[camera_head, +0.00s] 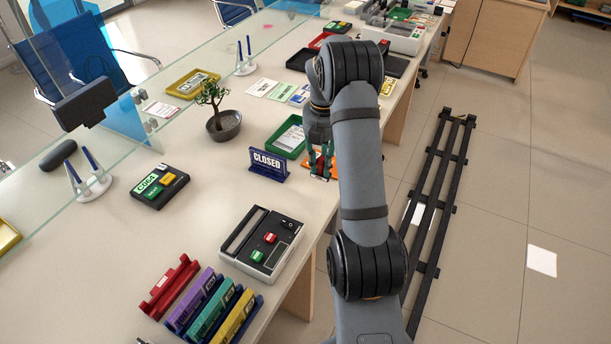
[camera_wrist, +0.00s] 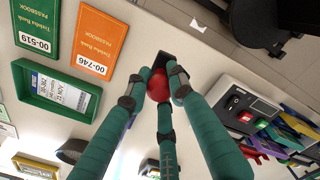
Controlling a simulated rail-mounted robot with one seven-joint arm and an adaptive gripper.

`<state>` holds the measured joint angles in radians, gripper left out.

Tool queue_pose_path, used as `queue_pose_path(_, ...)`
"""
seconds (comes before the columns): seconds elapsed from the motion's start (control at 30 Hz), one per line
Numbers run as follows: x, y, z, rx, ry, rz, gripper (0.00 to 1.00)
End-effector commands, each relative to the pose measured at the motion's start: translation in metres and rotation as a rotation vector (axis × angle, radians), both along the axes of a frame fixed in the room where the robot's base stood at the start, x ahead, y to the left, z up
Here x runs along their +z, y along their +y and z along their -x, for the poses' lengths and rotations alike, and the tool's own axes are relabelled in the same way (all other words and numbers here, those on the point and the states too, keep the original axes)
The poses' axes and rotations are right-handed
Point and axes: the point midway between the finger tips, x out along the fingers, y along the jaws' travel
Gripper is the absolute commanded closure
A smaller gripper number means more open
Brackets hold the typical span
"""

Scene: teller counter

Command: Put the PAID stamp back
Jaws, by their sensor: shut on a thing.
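My gripper (camera_head: 321,172) is over the counter near its right edge, beside the blue CLOSED sign (camera_head: 268,164). In the wrist view my gripper's green fingers (camera_wrist: 157,92) are closed around a round red knob (camera_wrist: 158,84), which I take to be the PAID stamp's handle. No PAID lettering is readable, and the fingers hide much of the held thing. A black rectangular piece (camera_wrist: 175,64) shows just beyond the knob. I cannot tell whether it is joined to the knob or lies apart on the counter.
A green tray (camera_wrist: 28,82) with a slip and an orange passbook (camera_wrist: 100,42) lie close by. A black-and-white device (camera_head: 262,243) with red and green buttons stands nearer the front. A potted tree (camera_head: 223,128) stands left of the sign. Bare counter lies between sign and device.

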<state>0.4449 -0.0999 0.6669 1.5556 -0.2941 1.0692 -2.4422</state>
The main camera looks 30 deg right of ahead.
Motion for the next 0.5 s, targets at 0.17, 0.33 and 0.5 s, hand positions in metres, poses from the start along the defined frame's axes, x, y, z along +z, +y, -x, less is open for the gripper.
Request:
queue_pose_path(0.17,-0.02,0.018,-0.031,0.0,0.001,0.0,0.95)
queue_pose_path(0.33,-0.03,0.025,-0.044,-0.003,0.0,0.001,0.95)
queue_pose_path(0.5,-0.048,0.027,-0.044,-0.003,0.004,-0.001,0.95)
